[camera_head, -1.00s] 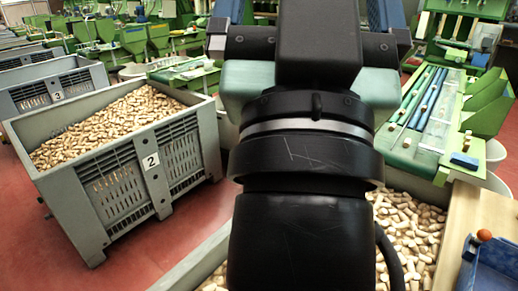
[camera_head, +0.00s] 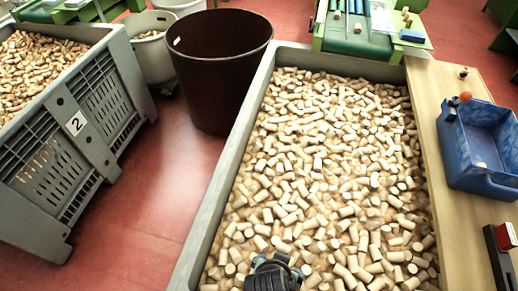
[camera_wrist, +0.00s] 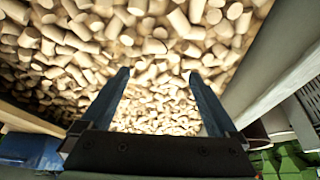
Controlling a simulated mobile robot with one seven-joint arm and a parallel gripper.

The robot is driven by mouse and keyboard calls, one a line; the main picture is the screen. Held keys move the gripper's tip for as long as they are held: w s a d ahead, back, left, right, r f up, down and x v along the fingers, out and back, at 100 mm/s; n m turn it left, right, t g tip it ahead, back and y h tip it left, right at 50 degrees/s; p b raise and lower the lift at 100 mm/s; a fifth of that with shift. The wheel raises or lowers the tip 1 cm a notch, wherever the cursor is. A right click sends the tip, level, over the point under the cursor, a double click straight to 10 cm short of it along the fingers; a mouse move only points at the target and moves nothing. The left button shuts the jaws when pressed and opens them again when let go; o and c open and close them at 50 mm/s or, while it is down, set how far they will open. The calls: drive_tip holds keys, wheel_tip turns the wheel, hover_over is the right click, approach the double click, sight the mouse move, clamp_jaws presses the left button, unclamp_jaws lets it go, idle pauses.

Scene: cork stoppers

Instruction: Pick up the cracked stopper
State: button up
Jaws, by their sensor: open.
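Many pale cork stoppers (camera_head: 330,160) fill the grey crate (camera_head: 215,195) in front of me. I cannot tell which of them is cracked. A small brownish stopper (camera_head: 463,73) stands alone on the wooden board to the right, too small to judge for cracks. In the wrist view my gripper (camera_wrist: 157,75) is open, with two dark blue fingers spread and nothing between them but a view of stoppers (camera_wrist: 155,100) beyond. In the head view only a black part of my arm shows at the bottom edge; the fingers are hidden there.
The wooden board (camera_head: 435,150) along the crate's right side holds a blue bin (camera_head: 455,165) with an orange ball (camera_head: 466,96) at its rim. A dark brown tub (camera_head: 205,95) stands left of the crate. Crate number 2 (camera_head: 75,123) is at left, with red floor between.

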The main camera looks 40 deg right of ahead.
drive_tip(key=x, duration=0.5)
drive_tip(key=s+b+x, duration=0.1)
drive_tip(key=x, duration=0.1)
drive_tip(key=shift+w+f, duration=0.15)
drive_tip(key=shift+f, duration=0.3)
drive_tip(key=shift+b+x, duration=0.55)
drive_tip(key=shift+x, duration=2.2)
drive_tip(key=shift+w, duration=0.1)
drive_tip(key=shift+c, duration=0.2)
drive_tip(key=c, duration=1.4)
